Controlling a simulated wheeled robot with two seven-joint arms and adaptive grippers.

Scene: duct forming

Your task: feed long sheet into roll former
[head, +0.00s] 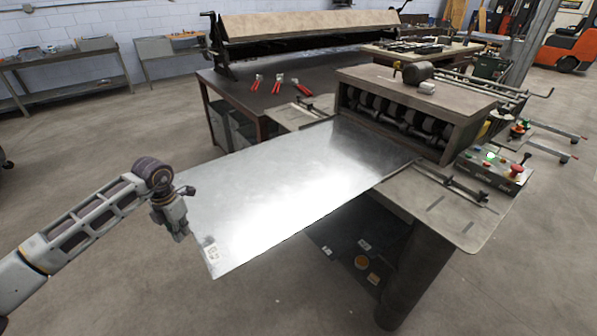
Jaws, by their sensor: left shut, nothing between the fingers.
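The long sheet (290,185) is shiny bare metal. It lies flat across the infeed table, its far end at the mouth of the roll former (415,115), under the row of dark rollers. Whether the rollers grip it I cannot tell. Its near end sticks out past the table toward the lower left, with a small label at the corner. My left gripper (183,236) is shut and empty at the left edge of the sheet's near end. Whether it touches the sheet is unclear. My right gripper is not in view.
A control box (492,171) with a lit green button and a red button sits right of the roll former. Red-handled tools (278,85) lie on the bench behind. A side guide bar (452,186) lies on the infeed table. Open floor is at the left.

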